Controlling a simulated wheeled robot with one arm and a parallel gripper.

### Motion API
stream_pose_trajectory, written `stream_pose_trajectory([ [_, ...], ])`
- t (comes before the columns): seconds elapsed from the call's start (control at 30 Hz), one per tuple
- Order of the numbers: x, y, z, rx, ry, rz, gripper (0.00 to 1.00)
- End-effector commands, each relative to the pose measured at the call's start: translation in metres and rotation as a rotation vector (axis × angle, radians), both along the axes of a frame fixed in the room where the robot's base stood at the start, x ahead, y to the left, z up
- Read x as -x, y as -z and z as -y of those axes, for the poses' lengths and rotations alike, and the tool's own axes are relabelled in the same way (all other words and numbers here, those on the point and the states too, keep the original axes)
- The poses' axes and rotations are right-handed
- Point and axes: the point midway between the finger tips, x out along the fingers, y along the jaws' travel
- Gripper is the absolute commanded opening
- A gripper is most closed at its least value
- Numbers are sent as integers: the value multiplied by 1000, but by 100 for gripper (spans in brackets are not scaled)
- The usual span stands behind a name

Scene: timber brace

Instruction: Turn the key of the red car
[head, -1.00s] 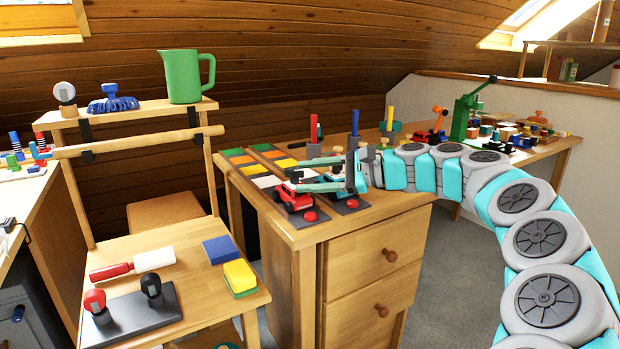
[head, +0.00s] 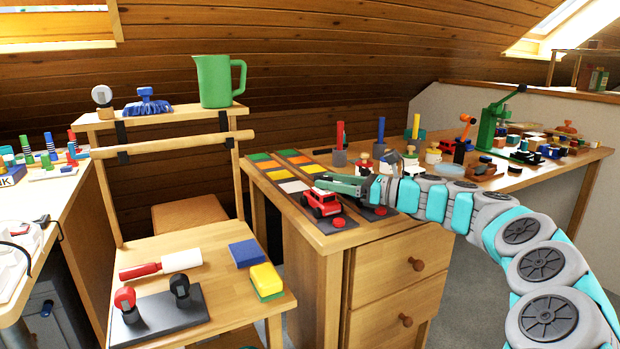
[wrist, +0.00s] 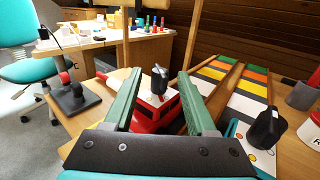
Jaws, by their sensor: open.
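My gripper (wrist: 158,75) is open. Its two green fingers lie on either side of the key, with gaps visible on both sides; I cannot tell their exact height against it. In the head view, my gripper (head: 325,182) reaches over the car from the right, and the key is not clearly visible.
A second dark knob (wrist: 266,131) stands close right of my gripper in the wrist view. Coloured strips (head: 280,173) lie behind the car. Pots with coloured handles (head: 340,150) and a green press (head: 492,120) stand farther along the desk.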

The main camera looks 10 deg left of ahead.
Motion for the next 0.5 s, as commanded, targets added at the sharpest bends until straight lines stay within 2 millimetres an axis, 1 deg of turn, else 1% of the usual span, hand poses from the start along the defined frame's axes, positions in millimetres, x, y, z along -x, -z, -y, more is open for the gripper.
stream_pose_trajectory([
  [0.03,-2,0,-10,1,-2,0,56],
  [0.2,-10,0,-34,1,-2,1,56],
  [0.33,-14,0,-45,1,-2,1,56],
  [0.5,-16,0,-50,2,-1,2,56],
])
